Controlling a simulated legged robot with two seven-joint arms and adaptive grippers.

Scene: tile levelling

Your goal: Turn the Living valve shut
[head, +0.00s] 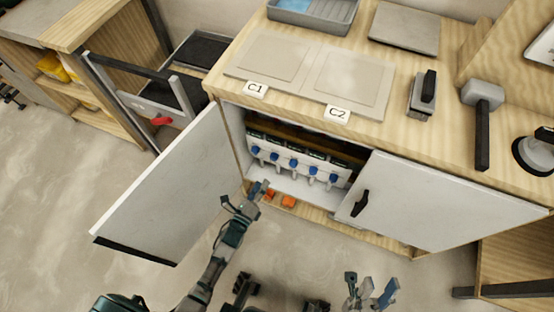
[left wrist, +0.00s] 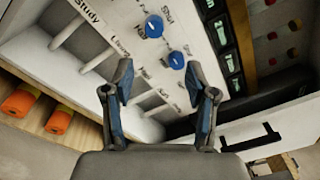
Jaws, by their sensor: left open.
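A white manifold panel with a row of blue valve knobs (head: 293,163) is inside the open cabinet. In the left wrist view the panel has the labels "Study" and "Living" (left wrist: 119,46). The blue knob (left wrist: 154,26) across from "Living" appears to be the Living valve; another blue knob (left wrist: 177,60) is beside it. My left gripper (head: 246,195) is open and empty, in front of and below the panel. In the left wrist view its fingertips (left wrist: 160,82) are apart and touch no knob. My right gripper (head: 370,288) is open and empty, low in front of the cabinet.
The left cabinet door (head: 165,195) stands open beside my left arm. Orange cylinders (left wrist: 60,120) lie on the cabinet floor. Tools and tiles marked C1 and C2 (head: 345,80) are on the worktop.

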